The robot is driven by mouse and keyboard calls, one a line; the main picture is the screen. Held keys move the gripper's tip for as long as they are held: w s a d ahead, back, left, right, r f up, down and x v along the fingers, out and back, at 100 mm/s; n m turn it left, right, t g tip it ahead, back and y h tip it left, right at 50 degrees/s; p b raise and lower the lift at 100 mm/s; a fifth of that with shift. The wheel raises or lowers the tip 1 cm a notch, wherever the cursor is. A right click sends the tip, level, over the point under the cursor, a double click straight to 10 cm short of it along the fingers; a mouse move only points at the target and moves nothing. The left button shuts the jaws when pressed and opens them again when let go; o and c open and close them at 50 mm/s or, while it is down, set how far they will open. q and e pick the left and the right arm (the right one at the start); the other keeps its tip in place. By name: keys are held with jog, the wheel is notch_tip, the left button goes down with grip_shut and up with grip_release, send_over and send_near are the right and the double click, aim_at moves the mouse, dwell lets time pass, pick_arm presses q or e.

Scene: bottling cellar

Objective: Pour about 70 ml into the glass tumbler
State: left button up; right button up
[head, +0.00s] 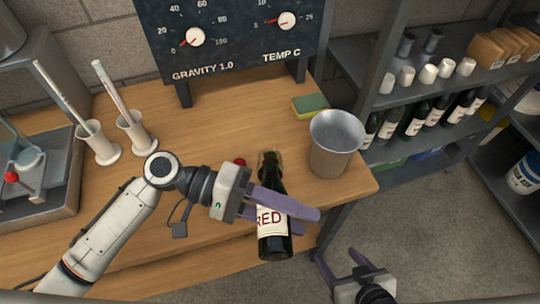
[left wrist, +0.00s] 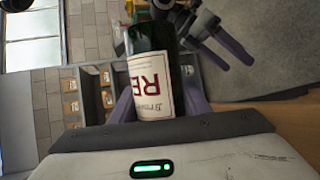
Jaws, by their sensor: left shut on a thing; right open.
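A dark wine bottle (head: 272,185) with a white RED label is in my left gripper (head: 308,221), whose purple fingers are shut around its body. It looks about upright, neck toward the back, held at the table's front edge. In the left wrist view the bottle (left wrist: 150,75) fills the space between the fingers. Something clear and amber-tinted shows around the bottle's neck; I cannot tell whether it is the glass tumbler, which I do not see clearly elsewhere. My right gripper (head: 342,262) is open and empty, low beyond the front edge; it also shows in the left wrist view (left wrist: 226,40).
A grey metal bucket (head: 329,160) stands at the table's right end, with a sponge (head: 311,105) behind it. A small red thing (head: 240,162) lies left of the bottle. Two cylinders in white stands (head: 137,138) are at left. Shelves with bottles (head: 415,120) stand right.

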pick_arm(q)
jog(key=shift+r, duration=0.2)
dwell(0.4)
notch_tip(320, 180, down, 4)
jog(key=m+t+b, duration=0.1)
jog(key=b, duration=0.1)
jog(key=m+b, duration=0.1)
jog(key=b, duration=0.1)
jog(key=shift+f+m+t+y+b, duration=0.25)
jog(key=shift+m+t+y+b, duration=0.05)
jog(key=shift+t+b, duration=0.1)
dwell(1.3)
